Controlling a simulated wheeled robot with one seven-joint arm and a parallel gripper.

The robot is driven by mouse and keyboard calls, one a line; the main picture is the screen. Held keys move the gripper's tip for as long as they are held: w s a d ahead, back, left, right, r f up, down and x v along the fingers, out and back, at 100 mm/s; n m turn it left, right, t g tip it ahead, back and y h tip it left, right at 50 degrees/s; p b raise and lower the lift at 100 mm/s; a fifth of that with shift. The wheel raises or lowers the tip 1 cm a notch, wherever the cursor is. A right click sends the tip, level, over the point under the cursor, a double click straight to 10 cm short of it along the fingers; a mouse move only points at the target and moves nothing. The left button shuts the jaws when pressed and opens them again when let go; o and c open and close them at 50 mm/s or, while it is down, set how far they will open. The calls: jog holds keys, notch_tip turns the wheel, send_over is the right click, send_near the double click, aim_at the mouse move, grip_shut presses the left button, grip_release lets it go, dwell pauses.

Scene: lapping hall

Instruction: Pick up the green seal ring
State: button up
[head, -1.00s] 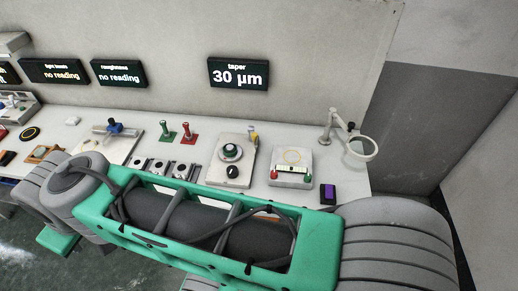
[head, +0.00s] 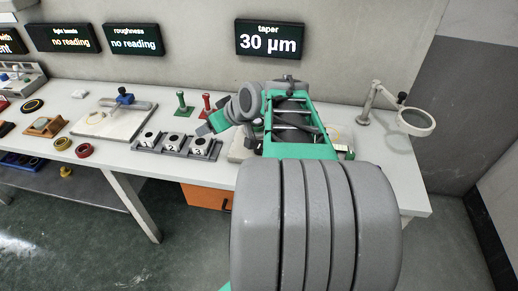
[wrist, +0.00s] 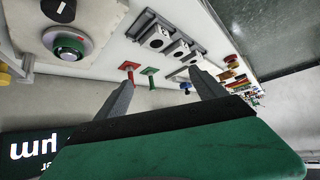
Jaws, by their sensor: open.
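A thin green ring (wrist: 68,45) sits around the round knob-like part of a grey device at the upper left of the wrist view. I take it for the green seal ring, though it is small. In the head view my arm hides that device almost wholly. My gripper (wrist: 161,78) is open and empty, its two grey fingers apart, with the ring off to the left of them. In the head view my gripper (head: 208,127) hangs over the bench, near the green and red pegs.
A green peg (head: 181,103) and a red peg (head: 207,104) stand behind a grey rack (head: 177,146) of white blocks. A magnifier (head: 415,121) stands at right. Display boards hang behind.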

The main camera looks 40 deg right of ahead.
jog(key=d+f+t+b, duration=0.1)
jog(key=d+f+b, duration=0.1)
jog(key=d+f, duration=0.1)
jog(key=s+d+f+b, duration=0.1)
jog(key=d+f+b, duration=0.1)
jog(key=d, duration=0.3)
jog(key=d+f+m+t+h+b, duration=0.1)
jog(key=d+f+b, duration=0.1)
jog(key=d+f, duration=0.2)
jog(key=shift+s+f+t, duration=0.15)
jog(key=shift+s+t, duration=0.1)
jog(key=shift+t, duration=0.05)
jog(key=shift+m+t+h, duration=0.4)
jog(key=shift+t+h, duration=0.2)
jog(key=shift+t, duration=0.1)
jog(key=d, duration=0.1)
jog(key=s+d+b, duration=0.1)
jog(key=d, duration=0.1)
jog(key=s+d+f+b, duration=0.1)
jog(key=d, duration=0.1)
jog(key=shift+s+d, duration=0.2)
jog(key=shift+w+d+r, duration=0.1)
jog(key=shift+d, duration=0.2)
jog(key=x, duration=0.7)
jog(key=shift+w+d, duration=0.1)
jog(key=shift+c, duration=0.4)
jog(key=c, duration=1.6)
